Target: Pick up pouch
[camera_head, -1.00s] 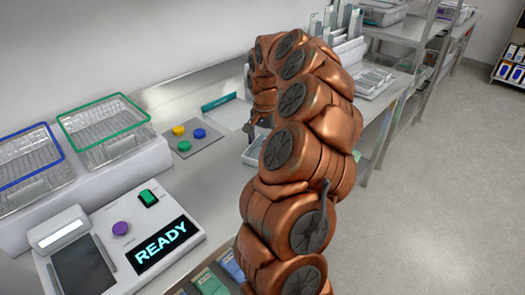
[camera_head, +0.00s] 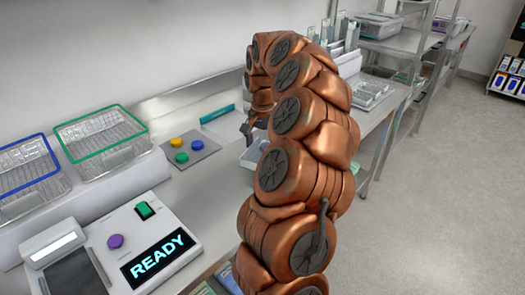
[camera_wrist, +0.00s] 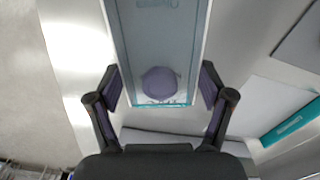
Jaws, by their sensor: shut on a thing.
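In the wrist view, a long, bluish see-through pouch (camera_wrist: 157,45) with a teal lower edge lies between the fingers of my gripper (camera_wrist: 160,88). A round purplish disc (camera_wrist: 160,83) shows near its lower end. The fingers are shut on the pouch, one on each side. White strips run along its sides, and its far end is cut off by the frame. In the head view, my gripper (camera_head: 248,130) is small and dark over the counter, left of my copper arm. My arm hides most of what it holds.
A white sheet with a teal strip (camera_head: 217,113) lies on the counter (camera_head: 205,185), near a panel with coloured buttons (camera_head: 190,150). A green-rimmed basket (camera_head: 100,140), a blue-rimmed basket (camera_head: 28,175) and a READY machine (camera_head: 150,225) stand left. Open floor (camera_head: 440,190) lies right.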

